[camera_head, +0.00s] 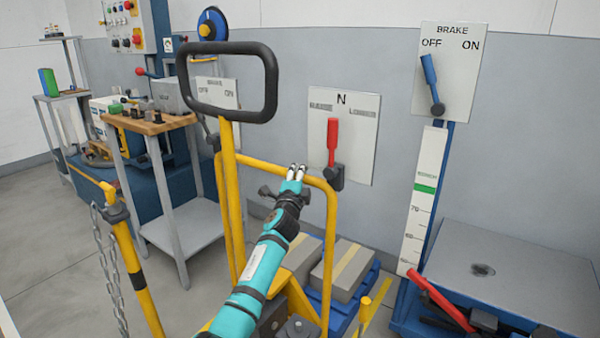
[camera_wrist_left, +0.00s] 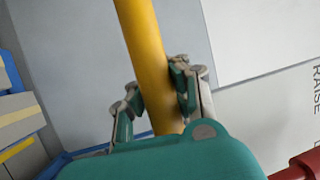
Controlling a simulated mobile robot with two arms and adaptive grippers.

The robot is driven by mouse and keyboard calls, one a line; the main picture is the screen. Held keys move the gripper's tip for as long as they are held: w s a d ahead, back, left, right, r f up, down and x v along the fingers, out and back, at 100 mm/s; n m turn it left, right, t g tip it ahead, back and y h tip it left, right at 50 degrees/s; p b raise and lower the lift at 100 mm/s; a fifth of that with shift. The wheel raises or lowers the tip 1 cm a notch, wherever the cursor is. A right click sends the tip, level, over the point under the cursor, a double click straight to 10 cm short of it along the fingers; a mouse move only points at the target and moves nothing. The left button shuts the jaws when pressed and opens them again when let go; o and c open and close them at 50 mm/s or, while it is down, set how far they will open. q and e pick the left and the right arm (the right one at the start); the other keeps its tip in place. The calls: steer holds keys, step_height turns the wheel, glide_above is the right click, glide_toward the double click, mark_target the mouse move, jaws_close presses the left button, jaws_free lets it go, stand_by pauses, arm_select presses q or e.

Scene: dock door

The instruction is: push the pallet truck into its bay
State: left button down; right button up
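The pallet truck shows in the head view as a yellow tube frame (camera_head: 329,240). A blue pallet (camera_head: 362,293) with grey, yellow-striped boxes (camera_head: 345,270) is behind the frame. A black loop handle (camera_head: 272,85) on a yellow post stands at its left. My left gripper (camera_head: 297,172) is at the frame's top bar. In the left wrist view the yellow bar (camera_wrist_left: 150,60) runs between the gripper's fingers (camera_wrist_left: 157,95), which appear to touch it on both sides. My right gripper is not in view. A yellow floor line (camera_head: 376,305) lies right of the pallet; the bay's full outline is hidden.
A blue platform with a grey top (camera_head: 520,275) and red lever (camera_head: 440,302) stands at the right. A yellow post (camera_head: 138,275) with a chain (camera_head: 108,265) stands at the left, near a wooden-topped trolley (camera_head: 150,122). Wall levers (camera_head: 332,145) are behind. Clear floor shows at left.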

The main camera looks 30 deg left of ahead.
arm_select(q)
steer(key=c, duration=1)
jaws_free()
steer(key=shift+w+f, duration=0.1)
steer(key=shift+f, duration=0.45)
steer(key=shift+c, duration=0.2)
steer(key=shift+r, duration=0.15)
steer(key=v, duration=1.2)
